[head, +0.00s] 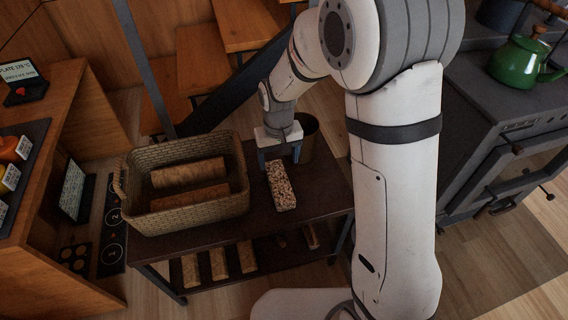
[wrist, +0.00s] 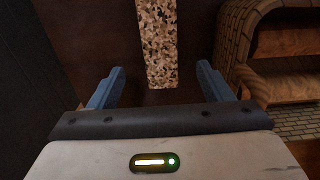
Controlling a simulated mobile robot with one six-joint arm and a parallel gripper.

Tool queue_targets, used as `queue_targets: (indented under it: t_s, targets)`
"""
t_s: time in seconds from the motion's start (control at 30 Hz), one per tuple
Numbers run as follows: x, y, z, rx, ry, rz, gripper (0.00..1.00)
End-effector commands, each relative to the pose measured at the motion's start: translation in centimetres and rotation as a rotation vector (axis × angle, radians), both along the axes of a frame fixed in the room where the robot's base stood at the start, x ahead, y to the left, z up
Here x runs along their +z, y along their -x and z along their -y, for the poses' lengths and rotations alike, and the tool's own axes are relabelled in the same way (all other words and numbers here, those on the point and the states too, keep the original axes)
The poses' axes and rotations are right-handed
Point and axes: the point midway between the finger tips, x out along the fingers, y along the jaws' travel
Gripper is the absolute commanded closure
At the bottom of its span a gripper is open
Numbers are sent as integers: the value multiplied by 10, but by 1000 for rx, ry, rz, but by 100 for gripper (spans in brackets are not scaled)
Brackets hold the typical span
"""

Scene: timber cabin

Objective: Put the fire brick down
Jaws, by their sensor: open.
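The fire brick (head: 281,187) is a speckled cream, brown and black block. It lies flat on the dark top of a low rack (head: 200,240), just right of the wicker basket. My gripper (head: 281,158) is at the brick's far end in the head view, with its fingers pointing down. In the wrist view the brick (wrist: 158,45) runs up from between the two blue-grey fingers (wrist: 160,88). The fingers stand apart with a gap on each side of the brick. They hold nothing.
The wicker basket (head: 190,216) holds wooden logs (head: 188,173) close beside the brick. A dark bucket (head: 307,135) stands behind my gripper. More logs lie on the rack's lower shelf. A stove (head: 485,125) with a green kettle (head: 520,62) stands at the right.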

Motion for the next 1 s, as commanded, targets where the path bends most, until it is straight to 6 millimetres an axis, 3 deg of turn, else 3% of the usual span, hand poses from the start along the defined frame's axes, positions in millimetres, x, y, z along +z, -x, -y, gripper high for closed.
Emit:
queue_targets:
  t_s: [0.23,0.37,0.47,0.7,0.9,1.0]
  targets:
    - [10,1,3,-5,-1,3,27]
    - [31,13,23,-34,-6,16,27]
    - [58,33,51,-75,-10,34,27]
    - [108,107,116,-188,-15,77,27]
    - [122,158,144,-255,-14,101,27]
    - [123,171,161,-272,-12,106,27]
